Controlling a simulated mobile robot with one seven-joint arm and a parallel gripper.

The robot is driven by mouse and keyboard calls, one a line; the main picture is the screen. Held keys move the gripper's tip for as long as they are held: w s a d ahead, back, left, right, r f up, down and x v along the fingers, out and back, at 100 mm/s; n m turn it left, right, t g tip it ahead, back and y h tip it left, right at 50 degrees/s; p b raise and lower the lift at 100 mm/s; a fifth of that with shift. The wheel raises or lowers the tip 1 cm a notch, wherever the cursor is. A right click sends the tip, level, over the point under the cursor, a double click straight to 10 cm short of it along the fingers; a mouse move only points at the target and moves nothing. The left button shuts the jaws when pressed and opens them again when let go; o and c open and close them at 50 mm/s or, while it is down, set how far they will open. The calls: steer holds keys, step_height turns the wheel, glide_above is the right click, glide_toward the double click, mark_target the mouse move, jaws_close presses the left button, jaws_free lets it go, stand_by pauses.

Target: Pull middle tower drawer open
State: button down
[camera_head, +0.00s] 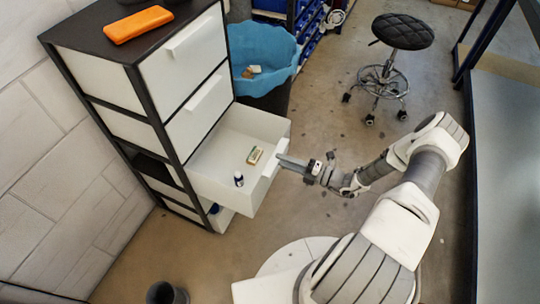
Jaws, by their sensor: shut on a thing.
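The drawer tower (138,92) has a black frame and white drawers and stands at the left against the wall. Its middle drawer (228,150) is pulled well out toward the right. The fingers partly cover the handle. The two drawers above are closed.
An orange case (138,24) lies on the tower top. A lower drawer (220,217) stands partly out below. A blue tub (264,52) is behind the tower and a black stool (402,32) is at the back. Floor between drawer and stool is clear.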

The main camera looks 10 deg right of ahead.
steer(key=shift+s+d+f, duration=0.35)
steer(key=shift+s+d, duration=0.25)
steer(key=shift+d, duration=0.15)
steer(key=c, duration=0.7)
jaws_free()
steer(key=shift+c, duration=0.2)
steer(key=shift+r, duration=0.15)
steer(key=p+v, duration=0.1)
steer(key=v, duration=1.6)
steer(key=shift+s+d, duration=0.1)
steer(key=shift+d, duration=0.05)
